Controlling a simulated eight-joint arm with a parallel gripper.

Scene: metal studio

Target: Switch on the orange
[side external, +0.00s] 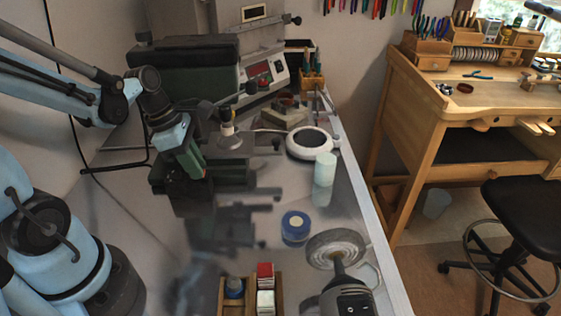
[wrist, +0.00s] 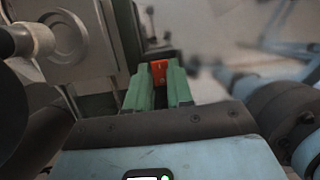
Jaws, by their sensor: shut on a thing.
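An orange-red block-shaped part (wrist: 159,70), which looks like the orange switch, shows at the tips of my gripper's green fingers in the wrist view. My gripper (wrist: 162,76) is shut on it. Whether it is pressed or flipped cannot be told. In the side external view my gripper (side external: 192,162) points down beside a dark green machine on the bench.
A white ring-shaped item (side external: 310,143), a pale cylinder (side external: 325,169) and a blue roll (side external: 296,228) stand right of my gripper. A polishing wheel (side external: 336,249) and a wooden box (side external: 249,299) are nearer. The grey bench between is mostly clear.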

